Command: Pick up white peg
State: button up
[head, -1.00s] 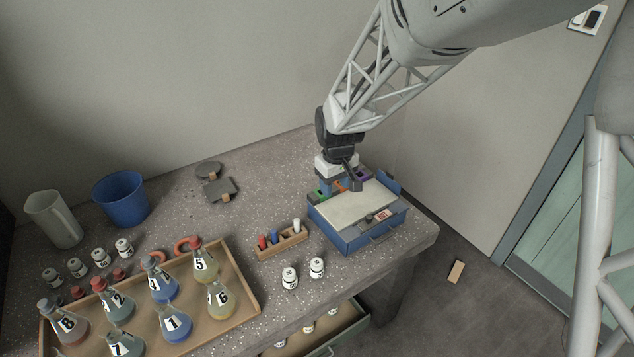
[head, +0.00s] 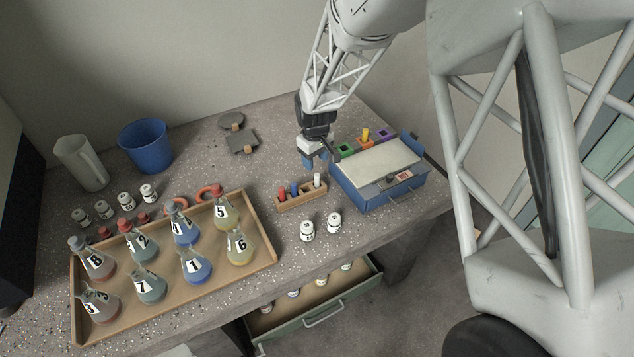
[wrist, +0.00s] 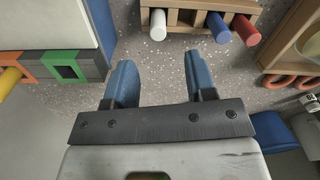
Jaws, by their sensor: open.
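The white peg (head: 317,180) stands upright at the right end of a small wooden rack (head: 301,201), beside a blue peg (head: 294,188) and a red peg (head: 282,193). In the wrist view the white peg (wrist: 158,25) is at the top, with the blue peg (wrist: 218,27) and red peg (wrist: 245,30) to its right. My gripper (head: 316,163) is open and empty, just behind the rack. In the wrist view its blue fingers (wrist: 160,75) are spread below the white peg and apart from it.
A blue box (head: 380,185) with a pale lid stands right of the rack. Behind it are coloured sockets, with a yellow peg (head: 366,134) in the orange one. A wooden tray of numbered flasks (head: 262,262) is at left. Two white jars (head: 307,231) stand in front.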

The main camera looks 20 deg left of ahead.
aim_at(317, 174)
jog(key=shift+f, duration=0.1)
jog(key=shift+f, duration=1.2)
jog(key=shift+f, duration=0.1)
jog(key=shift+s+d+f, duration=0.1)
jog(key=shift+d+f, duration=0.05)
jog(key=shift+f, duration=1.1)
jog(key=shift+d+f, duration=0.15)
jog(key=shift+f, duration=1.1)
jog(key=shift+c, duration=0.3)
grip_shut()
